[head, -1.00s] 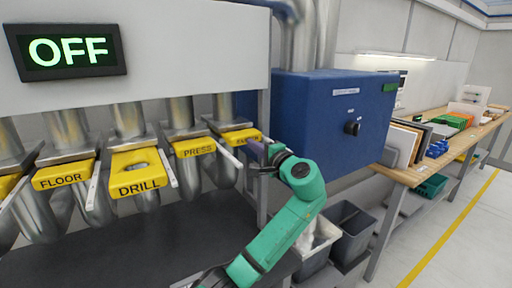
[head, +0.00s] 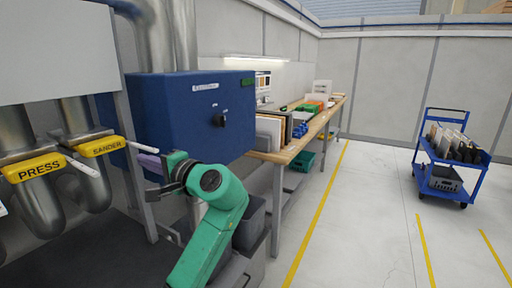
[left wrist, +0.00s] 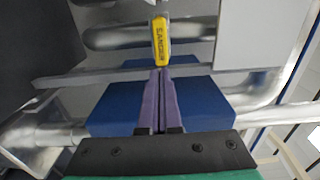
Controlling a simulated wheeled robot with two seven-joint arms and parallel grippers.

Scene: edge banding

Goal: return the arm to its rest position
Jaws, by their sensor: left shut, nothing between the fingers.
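My left gripper (head: 150,163) is at the end of the green arm in the head view, beside the yellow SANDER gate (head: 101,146) and in front of the blue box. In the left wrist view its purple fingers (left wrist: 160,100) are together with nothing between them. The SANDER gate (left wrist: 160,40) lies beyond the fingertips in that view. Whether the fingertips touch it I cannot tell. My right gripper is not in view.
A blue control box (head: 190,115) with a black knob is behind the gripper. The yellow PRESS gate (head: 34,168) is at the left. A blue cart (head: 452,165) stands right on open floor.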

